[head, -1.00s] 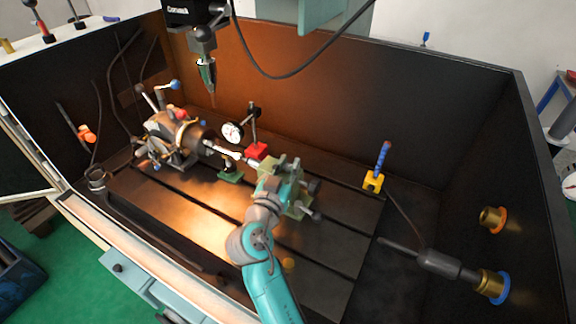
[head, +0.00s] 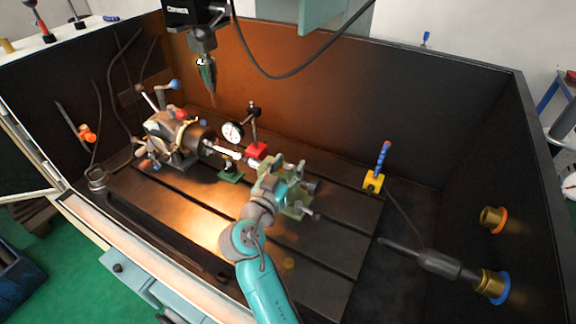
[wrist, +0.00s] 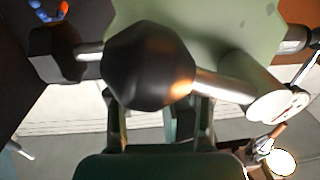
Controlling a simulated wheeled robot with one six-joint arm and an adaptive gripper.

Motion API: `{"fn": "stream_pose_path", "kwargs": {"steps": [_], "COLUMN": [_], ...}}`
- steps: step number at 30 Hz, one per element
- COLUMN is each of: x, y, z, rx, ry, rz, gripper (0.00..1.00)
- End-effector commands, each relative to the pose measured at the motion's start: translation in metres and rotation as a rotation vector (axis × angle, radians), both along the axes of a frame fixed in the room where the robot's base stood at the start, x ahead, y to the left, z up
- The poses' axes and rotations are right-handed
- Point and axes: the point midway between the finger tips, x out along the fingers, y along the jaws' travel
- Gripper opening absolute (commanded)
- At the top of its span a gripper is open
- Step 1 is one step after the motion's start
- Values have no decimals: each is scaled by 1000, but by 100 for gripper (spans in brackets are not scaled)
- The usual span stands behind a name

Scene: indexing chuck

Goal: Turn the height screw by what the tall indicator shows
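The tall indicator is a white round dial (head: 232,132) on a black post with a red base (head: 256,150), beside the chuck; its reading is too small to make out. The green tailstock-like unit (head: 268,180) stands right of it, with dark knobs (head: 312,187) on its right side. I cannot tell which is the height screw. My gripper (head: 283,190) is at this unit, partly hidden among its parts. In the wrist view a black rounded knob (wrist: 148,68) on a steel rod is close before my gripper (wrist: 160,110). The fingers are apart; their tips and any contact are unclear.
The indexing chuck (head: 178,140) with handles stands at the left of the slotted table (head: 320,235). A low green base (head: 230,177) sits near the unit. A spindle tool (head: 207,75) hangs above. The front table is clear.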

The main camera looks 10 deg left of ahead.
Motion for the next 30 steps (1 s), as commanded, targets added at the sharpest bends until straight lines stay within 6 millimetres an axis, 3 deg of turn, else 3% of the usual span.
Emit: {"fn": "stream_pose_path", "kwargs": {"steps": [8,21,30], "x": [-8,-86,-114], "y": [3,24,31], "z": [0,0,0], "rx": [-1,0,0], "ry": [0,-1,0], "rz": [1,3,0], "gripper": [50,50,50]}}
